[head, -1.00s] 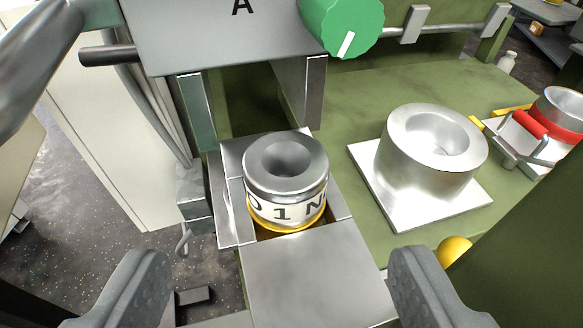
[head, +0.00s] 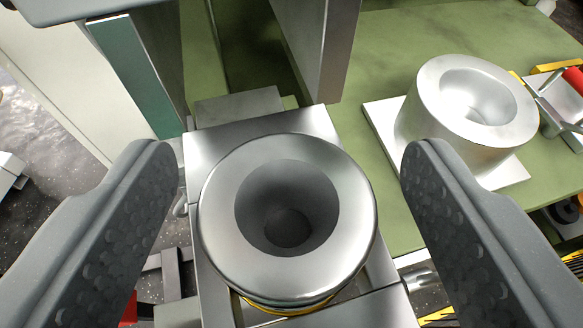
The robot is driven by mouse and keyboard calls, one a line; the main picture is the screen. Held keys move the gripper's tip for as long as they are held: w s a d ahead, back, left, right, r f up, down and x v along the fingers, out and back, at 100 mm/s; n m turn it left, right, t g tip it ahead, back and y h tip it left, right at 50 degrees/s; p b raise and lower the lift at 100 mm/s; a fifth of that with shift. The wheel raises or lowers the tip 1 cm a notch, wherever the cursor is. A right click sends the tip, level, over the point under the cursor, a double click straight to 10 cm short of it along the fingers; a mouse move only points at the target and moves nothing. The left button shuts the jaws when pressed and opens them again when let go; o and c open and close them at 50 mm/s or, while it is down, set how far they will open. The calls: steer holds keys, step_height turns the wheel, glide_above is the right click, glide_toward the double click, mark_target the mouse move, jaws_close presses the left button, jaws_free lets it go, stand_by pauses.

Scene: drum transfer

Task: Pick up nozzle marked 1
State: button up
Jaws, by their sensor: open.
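The nozzle marked 1 (head: 345,190) is a silver ring-shaped piece with a funnel-like hole, seen from above in the head view. It sits upright in a square metal holder (head: 215,145). A yellow band shows at its lower edge; its label is hidden from this angle. My gripper (head: 283,165) is open, with one grey padded finger to the left of the nozzle and the other to the right. Gaps show between both fingers and the nozzle, and neither appears to touch it.
A second silver cylinder (head: 425,110) with a hollow top stands on a white plate at the right, behind my right finger. Metal posts (head: 335,50) rise behind the holder. A red-handled item (head: 573,80) is at the far right. Green bench surface (head: 385,45) lies behind.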

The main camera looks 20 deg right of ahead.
steer(key=c, duration=1.1)
steer(key=shift+c, duration=0.2)
steer(key=shift+o, duration=0.2)
steer(key=shift+w, duration=0.1)
